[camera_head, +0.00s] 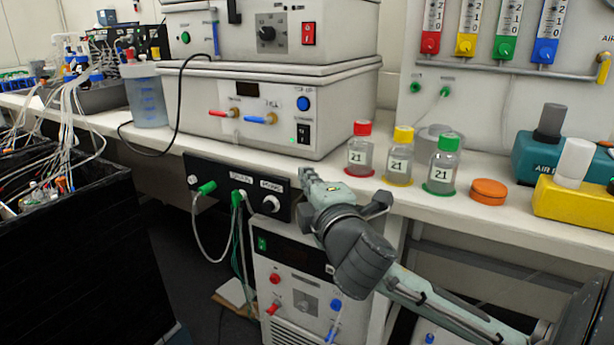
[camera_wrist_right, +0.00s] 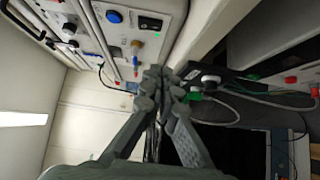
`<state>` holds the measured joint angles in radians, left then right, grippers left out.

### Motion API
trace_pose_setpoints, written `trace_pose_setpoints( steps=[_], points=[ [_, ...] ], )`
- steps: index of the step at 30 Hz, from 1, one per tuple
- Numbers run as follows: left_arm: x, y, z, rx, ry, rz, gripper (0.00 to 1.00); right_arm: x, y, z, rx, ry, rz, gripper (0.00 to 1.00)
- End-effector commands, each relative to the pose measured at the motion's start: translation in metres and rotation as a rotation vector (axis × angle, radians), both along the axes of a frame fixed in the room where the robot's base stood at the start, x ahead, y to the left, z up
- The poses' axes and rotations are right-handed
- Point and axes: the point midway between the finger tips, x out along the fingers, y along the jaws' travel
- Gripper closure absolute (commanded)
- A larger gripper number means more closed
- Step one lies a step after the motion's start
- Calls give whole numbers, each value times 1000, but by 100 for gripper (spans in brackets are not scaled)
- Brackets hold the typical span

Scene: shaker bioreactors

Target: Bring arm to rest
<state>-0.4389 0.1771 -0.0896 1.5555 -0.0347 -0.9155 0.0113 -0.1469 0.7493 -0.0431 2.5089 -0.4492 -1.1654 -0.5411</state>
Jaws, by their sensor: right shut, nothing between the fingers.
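My right gripper (camera_head: 310,178) is at the front edge of the bench, close to the right end of the black socket panel (camera_head: 232,184). Its arm comes in from the lower right. In the right wrist view my right gripper (camera_wrist_right: 163,78) has its fingertips together with nothing between them. Its fingers point toward the bench front and the stacked devices. Whether it touches the bench edge I cannot tell. My left gripper is in neither view.
Bottles with red (camera_head: 361,148), yellow (camera_head: 399,154) and green (camera_head: 443,164) caps stand on the bench right of the gripper. An orange lid (camera_head: 488,191) lies beside them. Stacked white devices (camera_head: 278,107) stand behind. Green-plugged cables hang from the panel above a lower white unit (camera_head: 300,290).

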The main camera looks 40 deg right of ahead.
Motion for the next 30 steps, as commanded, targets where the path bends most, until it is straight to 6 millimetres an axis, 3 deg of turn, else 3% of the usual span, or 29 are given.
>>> trace_pose_setpoints(
  steps=[10, 14, 17, 23, 26, 30],
  points=[
    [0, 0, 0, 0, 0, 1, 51, 1, -1, -3, 5, 4, -1, 100],
    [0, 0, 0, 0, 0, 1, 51, 8, -8, -36, 65, 55, -18, 100],
    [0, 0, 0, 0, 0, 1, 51, 15, -18, -95, 173, 139, -52, 100],
    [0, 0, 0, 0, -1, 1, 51, 3, -27, -248, 454, 336, -158, 100],
    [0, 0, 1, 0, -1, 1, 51, -18, -23, -322, 593, 428, -225, 100],
    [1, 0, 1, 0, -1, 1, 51, -63, -7, -420, 777, 547, -334, 100]
  ],
)
